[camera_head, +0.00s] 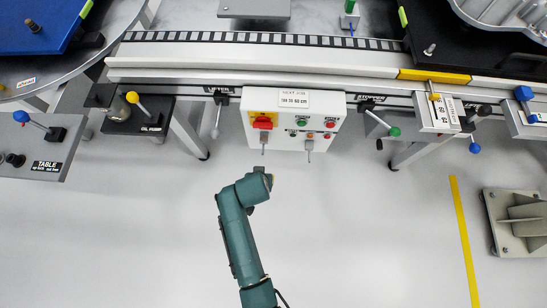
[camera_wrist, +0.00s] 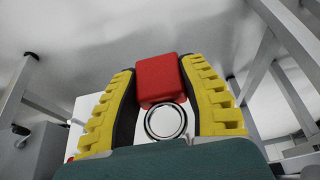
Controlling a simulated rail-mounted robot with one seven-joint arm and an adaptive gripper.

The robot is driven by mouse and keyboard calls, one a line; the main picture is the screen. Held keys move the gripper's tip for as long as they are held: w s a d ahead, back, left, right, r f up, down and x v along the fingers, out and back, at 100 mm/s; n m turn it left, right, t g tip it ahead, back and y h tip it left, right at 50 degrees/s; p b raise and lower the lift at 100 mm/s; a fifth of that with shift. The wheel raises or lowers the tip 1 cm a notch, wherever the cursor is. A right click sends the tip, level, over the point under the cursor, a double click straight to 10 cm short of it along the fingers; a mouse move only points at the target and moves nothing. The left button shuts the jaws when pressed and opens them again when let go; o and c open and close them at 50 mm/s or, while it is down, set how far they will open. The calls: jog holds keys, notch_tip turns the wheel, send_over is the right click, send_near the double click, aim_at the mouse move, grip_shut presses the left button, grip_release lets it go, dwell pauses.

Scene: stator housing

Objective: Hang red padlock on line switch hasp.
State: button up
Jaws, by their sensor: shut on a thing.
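The red padlock (camera_wrist: 163,80) is held between the yellow ribbed fingers of my gripper (camera_wrist: 160,72) in the wrist view. Its round metal shackle (camera_wrist: 149,122) shows below the red body, between the fingers. In the head view my gripper (camera_head: 262,171) is below the front of the white control box (camera_head: 290,134), apart from it; the padlock cannot be made out there. The red line switch (camera_head: 263,121) sits on a yellow plate at the box's left. The hasp is too small to tell apart in the head view.
A lever (camera_head: 217,115) hangs left of the box, and a green-knobbed lever (camera_head: 390,134) is to the right. The yellow-knobbed oil pump (camera_head: 138,115) is farther left. A grey footed stand (camera_head: 500,225) is at lower right. The floor around my arm is clear.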

aim_at(263, 152)
jog(key=shift+r+p, duration=0.15)
jog(key=shift+p, duration=0.2)
jog(key=shift+w+d+f+b, duration=0.15)
jog(key=shift+w+f+b, duration=0.1)
jog(key=shift+w+b, duration=0.25)
jog(key=w+d+f+b, duration=0.1)
jog(key=w+b, duration=0.4)
jog(key=w, duration=0.3)
jog(key=shift+w+b, duration=0.35)
dwell(0.4)
jog(key=o, duration=1.2)
jog(key=shift+p+v, duration=2.25)
jog(key=shift+p, duration=0.85)
